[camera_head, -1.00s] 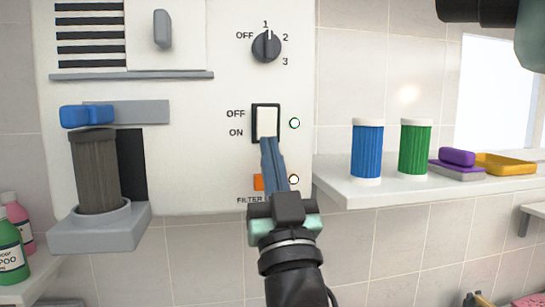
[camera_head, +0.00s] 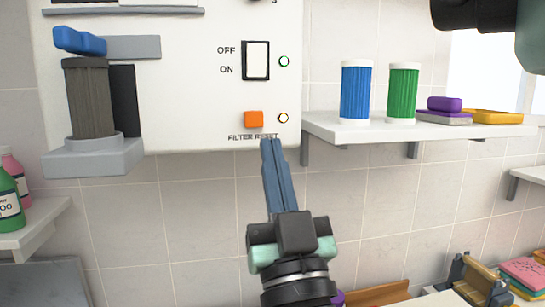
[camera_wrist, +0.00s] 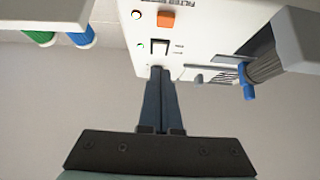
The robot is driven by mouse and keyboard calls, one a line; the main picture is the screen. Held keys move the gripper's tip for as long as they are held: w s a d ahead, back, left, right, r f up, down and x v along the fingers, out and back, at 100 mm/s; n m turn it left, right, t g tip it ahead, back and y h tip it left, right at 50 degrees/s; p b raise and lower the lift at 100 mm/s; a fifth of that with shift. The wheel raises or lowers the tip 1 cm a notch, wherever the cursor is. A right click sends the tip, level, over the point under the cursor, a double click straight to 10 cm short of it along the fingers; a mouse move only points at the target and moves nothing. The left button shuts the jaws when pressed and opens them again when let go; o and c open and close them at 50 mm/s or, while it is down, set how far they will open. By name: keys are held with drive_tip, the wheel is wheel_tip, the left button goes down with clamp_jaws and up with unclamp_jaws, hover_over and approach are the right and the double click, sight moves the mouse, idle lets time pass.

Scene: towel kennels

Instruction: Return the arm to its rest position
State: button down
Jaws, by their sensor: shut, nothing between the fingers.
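My gripper (camera_head: 268,142) is shut and empty, its blue fingers pressed together and pointing up toward the lower edge of the white machine panel (camera_head: 190,100). In the head view the fingertips appear just below the orange filter reset button (camera_head: 254,119); whether they touch the panel I cannot tell. The wrist view shows the shut fingers (camera_wrist: 158,72) in front of the panel, with the orange button (camera_wrist: 166,20) and the white OFF/ON rocker switch (camera_wrist: 159,46) beyond. The rocker switch also shows in the head view (camera_head: 257,60).
A shelf (camera_head: 330,130) at right holds a blue filter (camera_head: 356,92) and a green filter (camera_head: 403,93). Shampoo bottles (camera_head: 10,192) stand at left. Bare tiled wall lies below the panel.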

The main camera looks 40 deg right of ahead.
drive_tip(key=s+a+r+n+t+y, duration=0.1)
drive_tip(key=a+r+y, duration=0.4)
drive_tip(key=a, duration=0.8)
drive_tip(key=s+a+r+n+t+y, duration=0.1)
drive_tip(key=a+r+n+t+y, duration=0.3)
drive_tip(key=a+y, duration=0.4)
drive_tip(key=a+r+n, duration=0.1)
drive_tip(key=a, duration=0.5)
drive_tip(key=shift+a+r, duration=0.2)
drive_tip(key=shift+a, duration=0.05)
